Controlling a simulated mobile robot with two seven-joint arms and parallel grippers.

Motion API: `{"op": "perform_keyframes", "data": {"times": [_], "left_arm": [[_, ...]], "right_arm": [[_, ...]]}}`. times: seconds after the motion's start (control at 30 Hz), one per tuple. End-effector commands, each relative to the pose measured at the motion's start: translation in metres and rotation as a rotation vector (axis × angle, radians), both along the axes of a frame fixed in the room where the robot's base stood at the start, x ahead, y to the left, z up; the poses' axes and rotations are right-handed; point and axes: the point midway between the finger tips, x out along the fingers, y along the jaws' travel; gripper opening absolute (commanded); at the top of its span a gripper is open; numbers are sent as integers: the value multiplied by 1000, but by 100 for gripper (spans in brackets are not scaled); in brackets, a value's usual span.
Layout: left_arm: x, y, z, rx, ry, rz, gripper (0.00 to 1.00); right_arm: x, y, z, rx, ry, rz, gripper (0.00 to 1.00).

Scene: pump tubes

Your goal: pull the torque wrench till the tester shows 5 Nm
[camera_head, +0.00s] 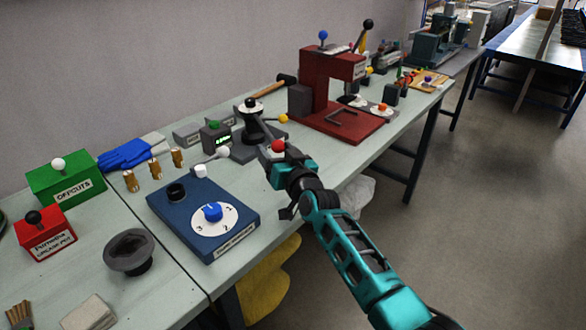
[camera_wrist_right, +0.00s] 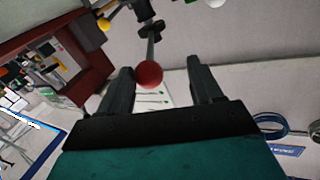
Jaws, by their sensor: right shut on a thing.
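The tester is a dark post on a grey base (camera_head: 254,126) near the middle of the bench, with a small box (camera_head: 215,136) beside it. The box has a lit green display, too small to read. A lever with a red ball (camera_head: 278,146), which looks like the torque wrench, reaches from the post toward the bench's front edge. My right gripper (camera_head: 272,158) is shut on its red-ball end. In the right wrist view the red ball (camera_wrist_right: 149,74) shows between the two fingers, with the rod running away behind it. My left gripper is not in view.
A blue box with a white dial (camera_head: 235,225) stands left of my right gripper. A red press (camera_head: 326,90) stands behind and to the right. Brass pieces (camera_head: 154,167), a green box (camera_head: 66,181) and a dark bowl (camera_head: 130,250) are at left. Open floor lies right of the bench.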

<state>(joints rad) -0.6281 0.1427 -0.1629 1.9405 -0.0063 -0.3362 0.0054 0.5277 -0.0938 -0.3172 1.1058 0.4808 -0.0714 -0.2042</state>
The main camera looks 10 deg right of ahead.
Motion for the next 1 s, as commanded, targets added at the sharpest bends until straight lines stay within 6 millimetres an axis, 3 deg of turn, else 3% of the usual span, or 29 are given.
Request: {"op": "perform_keyframes", "data": {"times": [0.4, 0.6, 1.0], "left_arm": [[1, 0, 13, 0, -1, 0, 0], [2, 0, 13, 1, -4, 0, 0], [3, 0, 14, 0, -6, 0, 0]], "right_arm": [[-65, -23, 1, 3, -2, 1, 58], [-87, -32, 1, 0, -4, 0, 58], [-97, -36, 2, 1, -4, 1, 58]]}}
